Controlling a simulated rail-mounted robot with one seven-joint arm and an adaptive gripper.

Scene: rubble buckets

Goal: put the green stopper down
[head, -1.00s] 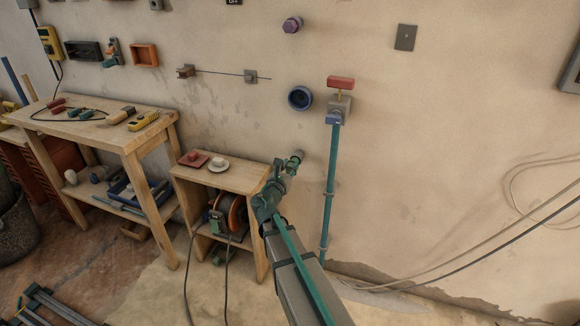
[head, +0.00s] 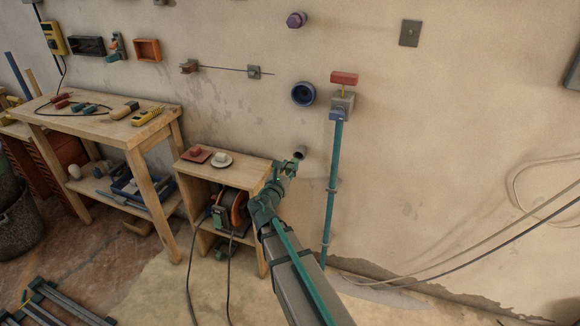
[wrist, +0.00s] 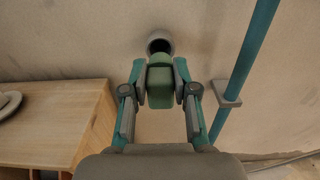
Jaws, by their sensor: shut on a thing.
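My gripper (wrist: 159,72) is shut on the green stopper (wrist: 160,88), a blocky green piece between the two fingers in the wrist view. In the head view my gripper (head: 286,168) is just right of the small wooden cabinet's top, close to the wall. The stopper is too small there to make out clearly. A grey pipe mouth (wrist: 159,41) with a dark, open hole shows in the wall just beyond the stopper. It also shows in the head view (head: 299,152), up and right of the gripper and apart from it.
The small cabinet (head: 240,174) bears a red plate (head: 196,155) and a white plate (head: 221,160), each with a small item; bare top lies to their right. A teal vertical pipe (head: 333,190) stands right of my gripper. A workbench (head: 85,122) with tools stands left.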

